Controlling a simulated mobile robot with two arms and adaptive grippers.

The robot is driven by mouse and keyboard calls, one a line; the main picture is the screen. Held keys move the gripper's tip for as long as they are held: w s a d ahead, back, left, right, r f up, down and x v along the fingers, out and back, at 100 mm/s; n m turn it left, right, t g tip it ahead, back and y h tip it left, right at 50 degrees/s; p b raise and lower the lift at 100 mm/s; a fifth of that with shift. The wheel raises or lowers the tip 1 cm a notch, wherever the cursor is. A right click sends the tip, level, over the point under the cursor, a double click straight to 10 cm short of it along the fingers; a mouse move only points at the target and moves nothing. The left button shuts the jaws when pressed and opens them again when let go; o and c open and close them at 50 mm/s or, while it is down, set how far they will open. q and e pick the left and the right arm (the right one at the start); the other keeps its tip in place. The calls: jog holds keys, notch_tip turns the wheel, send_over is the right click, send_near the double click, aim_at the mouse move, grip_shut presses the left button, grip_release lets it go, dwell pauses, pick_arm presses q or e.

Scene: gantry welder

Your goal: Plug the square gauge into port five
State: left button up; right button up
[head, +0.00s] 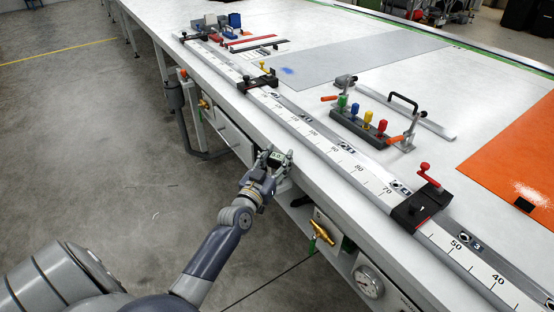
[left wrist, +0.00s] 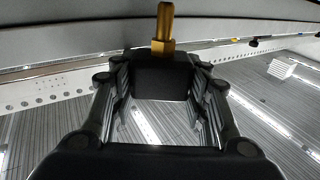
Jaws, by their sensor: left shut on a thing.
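My left gripper (head: 274,162) is shut on the square gauge (head: 276,156), a small dark block with a greenish face, beside the front edge of the bench. In the left wrist view the gauge (left wrist: 160,82) sits between the two fingers as a dark block. A brass threaded stem (left wrist: 165,28) with a hex base sticks up from it, free of any port. I cannot tell which port is five. My right gripper is not in view.
A ruled rail (head: 340,156) with black clamps (head: 420,205) runs along the bench's front edge. A rack with coloured handles (head: 361,125) stands behind it. An orange sheet (head: 515,160) lies at the right. Open floor (head: 90,150) is at the left.

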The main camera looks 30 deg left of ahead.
aim_at(278, 167)
pick_arm(q)
jog(key=shift+s+d+f+g, duration=0.15)
jog(key=shift+d+f+g, duration=0.1)
jog(key=shift+f, duration=0.6)
jog(key=shift+s+d+f+g, duration=0.15)
jog(key=shift+f+g, duration=0.1)
jog(key=shift+f, duration=0.6)
jog(key=shift+a+r+p, duration=0.1)
jog(key=shift+r+p, duration=0.1)
jog(key=shift+p, duration=0.2)
jog(key=shift+o, duration=0.2)
jog(key=shift+s+f+b, duration=0.2)
jog(key=shift+f+b, duration=0.45)
jog(key=shift+f, duration=0.35)
jog(key=o, duration=1)
jog(key=shift+w+f, duration=0.1)
jog(key=shift+w, duration=0.1)
jog(key=shift+o, duration=0.8)
jog(key=shift+w+a+f, duration=0.1)
jog(key=shift+w+a, duration=0.15)
jog(key=shift+d+r, duration=0.1)
jog(key=shift+r, duration=0.35)
